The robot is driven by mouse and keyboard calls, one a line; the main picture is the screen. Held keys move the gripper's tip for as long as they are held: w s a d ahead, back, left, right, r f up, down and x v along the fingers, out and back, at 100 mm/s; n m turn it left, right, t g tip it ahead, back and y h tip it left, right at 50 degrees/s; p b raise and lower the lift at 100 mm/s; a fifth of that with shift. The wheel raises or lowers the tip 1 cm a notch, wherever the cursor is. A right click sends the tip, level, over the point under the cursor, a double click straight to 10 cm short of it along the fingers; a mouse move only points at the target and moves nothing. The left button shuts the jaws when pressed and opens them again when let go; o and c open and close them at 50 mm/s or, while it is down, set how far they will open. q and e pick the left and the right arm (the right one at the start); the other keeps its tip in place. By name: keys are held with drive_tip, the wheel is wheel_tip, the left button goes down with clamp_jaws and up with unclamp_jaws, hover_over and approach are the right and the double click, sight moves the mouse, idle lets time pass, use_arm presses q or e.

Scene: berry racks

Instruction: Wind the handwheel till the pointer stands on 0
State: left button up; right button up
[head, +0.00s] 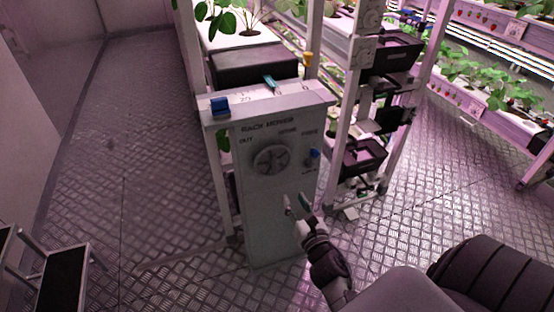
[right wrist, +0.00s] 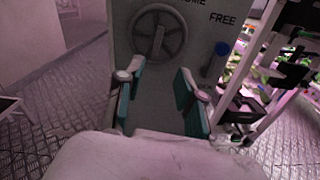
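The handwheel (head: 271,160) is a grey spoked wheel on the front of a grey cabinet (head: 268,225) lettered "RACK MOVER". It also shows at the top of the right wrist view (right wrist: 158,35). My right gripper (head: 298,203) is below and to the right of the wheel, apart from it. In the right wrist view its two teal-padded fingers (right wrist: 160,80) stand wide apart with nothing between them. A marked scale lies on the cabinet's top, with a small teal piece (head: 270,82) that may be the pointer; its reading is too small to tell. My left gripper is out of view.
A blue lever (head: 313,154) sits right of the wheel, near the word "FREE". A blue block (head: 220,106) and a yellow piece (head: 307,60) are at the cabinet's top. Plant racks stand behind and right. A step stool (head: 65,278) is at lower left; floor between is clear.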

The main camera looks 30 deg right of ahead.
sight(277, 169)
drive_tip(key=shift+n, duration=0.3)
drive_tip(key=p+x, duration=0.1)
drive_tip(key=x, duration=1.2)
drive_tip(key=shift+w+r, duration=0.2)
drive_tip(key=shift+w, duration=0.25)
drive_tip(key=shift+a, duration=0.1)
clamp_jaws()
